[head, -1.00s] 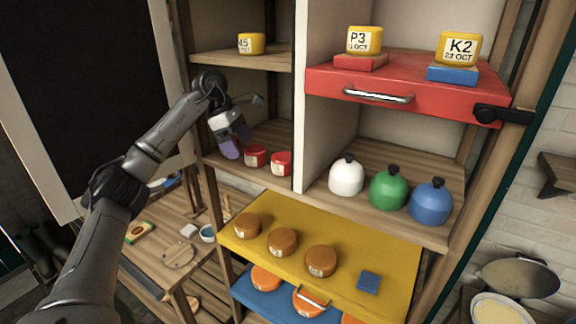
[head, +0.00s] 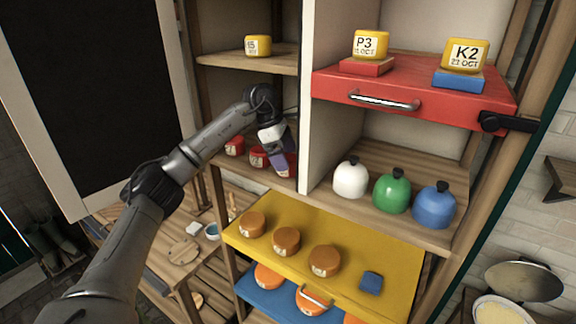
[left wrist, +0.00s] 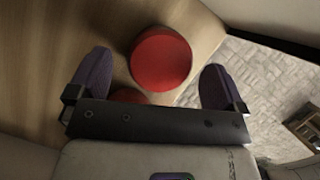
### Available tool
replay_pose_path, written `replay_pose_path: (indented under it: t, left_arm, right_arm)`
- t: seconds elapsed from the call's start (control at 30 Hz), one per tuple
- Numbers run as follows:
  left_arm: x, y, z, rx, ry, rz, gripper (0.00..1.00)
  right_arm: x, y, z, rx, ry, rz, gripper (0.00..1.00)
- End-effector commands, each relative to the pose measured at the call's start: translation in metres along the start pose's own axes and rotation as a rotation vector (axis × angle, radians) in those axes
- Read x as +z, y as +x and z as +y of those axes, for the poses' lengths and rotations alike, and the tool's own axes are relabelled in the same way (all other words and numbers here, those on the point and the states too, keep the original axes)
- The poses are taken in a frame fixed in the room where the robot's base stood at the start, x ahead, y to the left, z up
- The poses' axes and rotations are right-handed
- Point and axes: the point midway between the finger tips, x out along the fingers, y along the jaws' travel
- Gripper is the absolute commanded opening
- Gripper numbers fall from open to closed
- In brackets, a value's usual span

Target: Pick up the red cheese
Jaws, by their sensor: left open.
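Three red cheeses sit in a row on the left middle shelf in the head view: a left one (head: 234,146), a middle one (head: 258,157) and a right one (head: 284,170) partly covered by my gripper. My left gripper (head: 281,160) is open at the right one, pointing down. In the left wrist view, one red cheese (left wrist: 160,60) lies between the two spread purple fingers, with a gap on each side. A second red cheese (left wrist: 130,95) is mostly hidden behind the gripper's bar. My right gripper is not in view.
A white divider (head: 318,110) stands just right of the gripper. Beyond it are white (head: 350,179), green (head: 392,193) and blue (head: 434,206) round jars. A yellow drawer (head: 375,243) with orange-brown cheeses sticks out below. A yellow cheese (head: 257,46) stands on the shelf above.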

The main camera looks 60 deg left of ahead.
Motion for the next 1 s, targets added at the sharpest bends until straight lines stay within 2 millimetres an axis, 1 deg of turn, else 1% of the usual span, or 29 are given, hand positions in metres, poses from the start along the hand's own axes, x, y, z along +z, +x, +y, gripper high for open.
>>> replay_pose_path:
  t: [0.03, 0.2, 0.53, 1.0]
  left_arm:
    - [-0.001, 0.008, 0.000, -0.001, 0.000, 0.003, 0.97]
    - [-0.001, 0.023, 0.000, 0.000, 0.000, 0.002, 0.97]
    - [0.000, 0.026, 0.000, 0.000, 0.000, 0.000, 0.97]
    - [0.000, 0.026, 0.000, 0.000, 0.000, 0.000, 0.52]
  right_arm:
    - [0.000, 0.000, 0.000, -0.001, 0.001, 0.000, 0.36]
    - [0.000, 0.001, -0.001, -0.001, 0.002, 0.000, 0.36]
    - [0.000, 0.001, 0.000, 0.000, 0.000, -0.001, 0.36]
    - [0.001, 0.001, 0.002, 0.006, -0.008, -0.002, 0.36]
